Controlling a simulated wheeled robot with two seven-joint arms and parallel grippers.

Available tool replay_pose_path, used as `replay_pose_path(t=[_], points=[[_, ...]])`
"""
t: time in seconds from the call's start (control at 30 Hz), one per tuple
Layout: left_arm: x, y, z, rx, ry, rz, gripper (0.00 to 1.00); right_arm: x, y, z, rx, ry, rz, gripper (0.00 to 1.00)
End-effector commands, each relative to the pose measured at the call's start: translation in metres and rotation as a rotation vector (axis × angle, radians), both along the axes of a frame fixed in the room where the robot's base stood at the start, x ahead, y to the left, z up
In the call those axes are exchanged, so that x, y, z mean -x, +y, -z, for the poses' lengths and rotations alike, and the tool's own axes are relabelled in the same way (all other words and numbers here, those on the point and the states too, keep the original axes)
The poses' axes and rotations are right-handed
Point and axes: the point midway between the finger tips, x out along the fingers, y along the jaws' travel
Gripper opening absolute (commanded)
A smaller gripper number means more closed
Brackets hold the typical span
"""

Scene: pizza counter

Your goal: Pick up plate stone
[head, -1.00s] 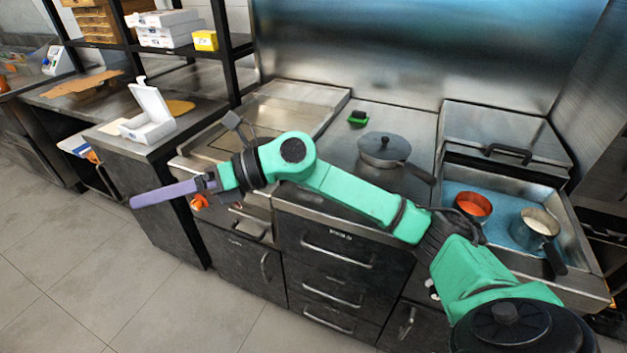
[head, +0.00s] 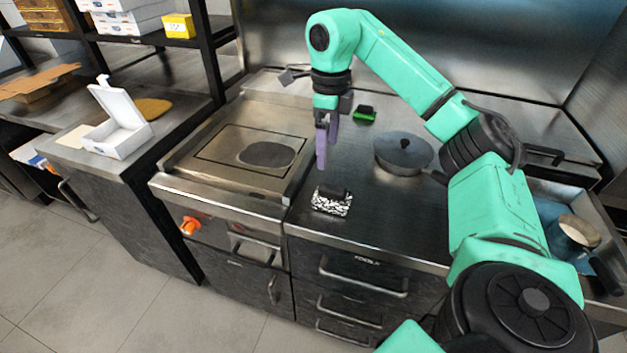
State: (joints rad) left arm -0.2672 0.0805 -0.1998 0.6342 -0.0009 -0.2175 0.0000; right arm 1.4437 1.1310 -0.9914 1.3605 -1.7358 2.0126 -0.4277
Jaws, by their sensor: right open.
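The plate stone appears to be a small block with a black top and a black-and-white speckled side (head: 331,203). It lies near the front edge of the steel counter, just right of the hot plate (head: 215,150). My right gripper (head: 327,152) points down above and slightly behind the block in the head view, its purple fingers apart and empty. The fingers do not touch the block. My left gripper is not in view.
A lidded pot (head: 403,152) stands right of the gripper, and a small green-and-black item (head: 364,113) lies behind it. A pan (head: 578,232) sits in the basin at right. An open white box (head: 118,135) stands on the left counter. Counter right of the block is clear.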

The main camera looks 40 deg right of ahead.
Motion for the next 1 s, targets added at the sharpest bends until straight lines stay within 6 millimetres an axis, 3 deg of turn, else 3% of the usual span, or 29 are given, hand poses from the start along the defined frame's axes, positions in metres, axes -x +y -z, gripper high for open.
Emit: replay_pose_path(t=[0.07, 0.17, 0.27, 0.33, 0.43, 0.63, 0.9, 0.93, 1.0], points=[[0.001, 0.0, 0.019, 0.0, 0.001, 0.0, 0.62, 0.001, 0.0, 0.025, -0.001, 0.004, -0.002, 1.0], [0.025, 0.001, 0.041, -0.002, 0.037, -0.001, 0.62, 0.002, 0.001, 0.056, -0.003, 0.004, -0.002, 1.0], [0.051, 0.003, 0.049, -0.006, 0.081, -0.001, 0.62, 0.003, 0.001, 0.076, -0.002, 0.004, -0.002, 1.0], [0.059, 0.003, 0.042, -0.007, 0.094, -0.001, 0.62, 0.003, 0.0, 0.081, 0.0, 0.004, -0.002, 1.0], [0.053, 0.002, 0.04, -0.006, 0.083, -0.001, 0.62, 0.003, 0.001, 0.092, -0.001, 0.003, -0.003, 1.0], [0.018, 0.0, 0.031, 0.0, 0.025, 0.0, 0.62, 0.006, 0.0, 0.128, -0.002, 0.004, -0.003, 1.0], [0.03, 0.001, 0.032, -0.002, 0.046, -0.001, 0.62, 0.005, 0.0, 0.14, -0.003, -0.002, -0.003, 1.0], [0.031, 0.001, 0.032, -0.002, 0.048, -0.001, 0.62, 0.005, 0.0, 0.14, -0.003, -0.002, -0.003, 0.96], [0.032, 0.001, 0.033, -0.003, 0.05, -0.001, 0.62, 0.005, 0.0, 0.14, -0.003, -0.002, -0.003, 0.69]])
